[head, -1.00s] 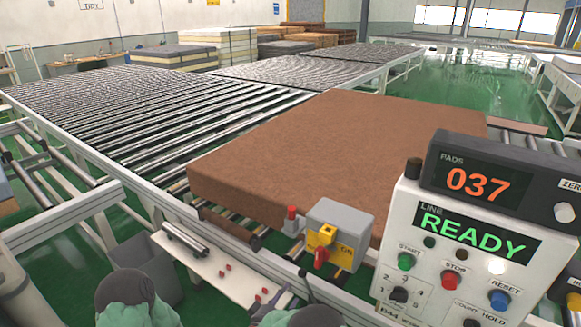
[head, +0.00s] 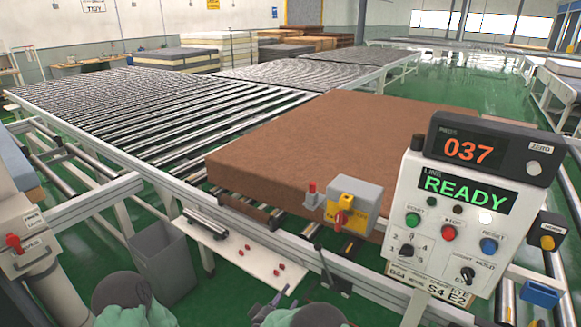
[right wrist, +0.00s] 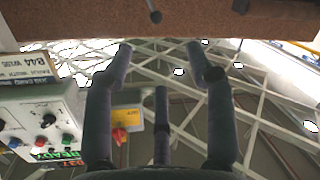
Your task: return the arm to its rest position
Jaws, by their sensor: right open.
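My right gripper (head: 272,303) shows at the bottom centre of the head view, small and dark beside a green-grey part of my arm. In the right wrist view its dark fingers (right wrist: 160,60) are spread apart, with nothing between them. My left gripper does not show; a rounded green-grey part of my arm is at the lower left of the head view. The brown mattress pad (head: 300,150) lies flat on the roller conveyor (head: 150,115), apart from my right gripper.
A control panel (head: 455,215) reading READY and 037 stands at the right. A grey-yellow switch box (head: 365,205) sits at the conveyor's near edge.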

